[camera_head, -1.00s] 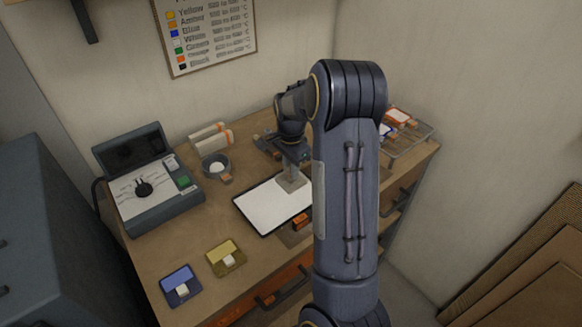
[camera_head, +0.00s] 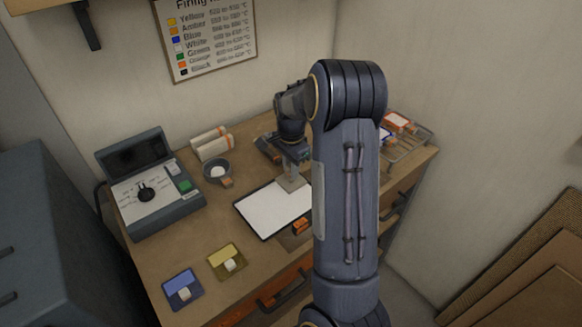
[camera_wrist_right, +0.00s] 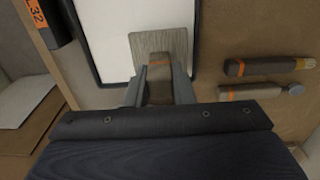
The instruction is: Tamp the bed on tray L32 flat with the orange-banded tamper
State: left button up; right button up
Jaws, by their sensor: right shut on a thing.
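Tray L32 (camera_head: 256,230) is a dark-rimmed tray with a white bed (camera_head: 268,210), lying on the bench; the right arm hides its right part. Its orange tag, of which "32" is readable, shows in the wrist view (camera_wrist_right: 36,12). My right gripper (camera_head: 291,163) is shut on the handle of the orange-banded tamper (camera_head: 290,184). The tamper's flat square plate (camera_wrist_right: 158,42) is over the bed near the tray's rim; I cannot tell whether it presses on the bed. A thin orange band shows on its handle. My left gripper is out of view.
Two orange-banded tools (camera_wrist_right: 268,66) lie beside the tray. A control box (camera_head: 160,195), a bowl of white material (camera_head: 217,172) and white blocks (camera_head: 211,144) stand left and behind. Blue (camera_head: 182,288) and yellow (camera_head: 226,261) cards lie in front; a rack (camera_head: 412,146) stands right.

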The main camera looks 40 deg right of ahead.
notch_tip(320, 180, up, 4)
jog(key=p, duration=0.3)
jog(key=shift+r, duration=0.1)
jog(key=shift+s, duration=0.1)
